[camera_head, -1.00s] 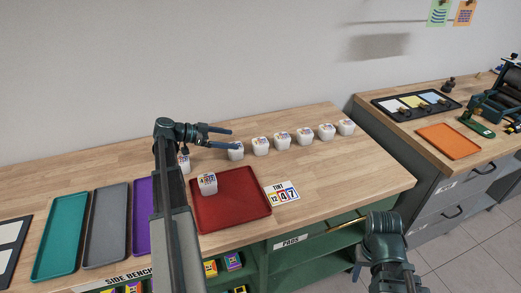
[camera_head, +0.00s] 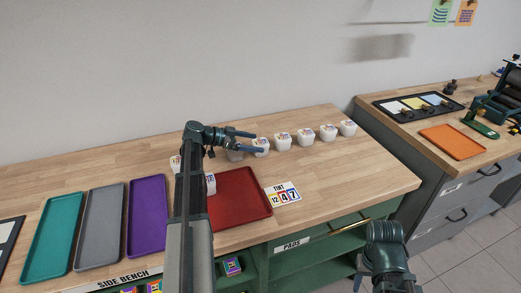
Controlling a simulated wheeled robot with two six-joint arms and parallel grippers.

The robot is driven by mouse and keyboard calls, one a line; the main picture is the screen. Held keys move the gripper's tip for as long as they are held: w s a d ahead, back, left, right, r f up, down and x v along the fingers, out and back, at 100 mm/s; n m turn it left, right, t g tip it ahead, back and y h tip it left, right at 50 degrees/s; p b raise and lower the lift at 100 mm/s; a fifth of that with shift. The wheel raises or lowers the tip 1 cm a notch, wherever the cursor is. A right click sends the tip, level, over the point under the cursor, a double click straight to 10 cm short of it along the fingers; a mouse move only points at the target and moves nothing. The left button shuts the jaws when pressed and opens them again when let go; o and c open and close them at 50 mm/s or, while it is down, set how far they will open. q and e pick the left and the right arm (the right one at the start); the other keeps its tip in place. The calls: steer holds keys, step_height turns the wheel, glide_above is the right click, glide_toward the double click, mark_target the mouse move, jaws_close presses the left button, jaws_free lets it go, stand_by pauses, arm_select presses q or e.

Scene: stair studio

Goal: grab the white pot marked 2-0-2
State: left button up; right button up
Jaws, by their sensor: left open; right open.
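Small white pots with coloured number labels stand in a row on the wooden bench, including a pot (camera_head: 261,148) by my fingertips and others to the right, such as one (camera_head: 283,141) and the end one (camera_head: 348,129). The labels are too small to read, so I cannot tell which is 2-0-2. My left gripper (camera_head: 258,143) is open, its fingers pointing right at the row. Another pot (camera_head: 211,184) on the red tray is partly hidden by my arm. My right arm shows at lower right; its fingertips are not seen.
A red tray (camera_head: 240,205) lies below the row, with a TINT number card (camera_head: 283,194) beside it. Purple (camera_head: 147,220), grey (camera_head: 100,228) and teal (camera_head: 52,240) trays lie at left. Another pot (camera_head: 175,163) stands left of my arm. The bench's right end is clear.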

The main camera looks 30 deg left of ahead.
mark_target(258, 143)
arm_select(q)
steer(key=b+x, duration=0.1)
steer(key=x, duration=0.2)
steer(key=shift+w+f, duration=0.1)
steer(key=shift+f, duration=0.1)
steer(key=shift+r, duration=0.1)
steer(key=c, duration=1.4)
steer(key=shift+r, duration=0.1)
step_height(258, 143, up, 10)
steer(key=p, duration=1)
steer(key=shift+d, duration=0.1)
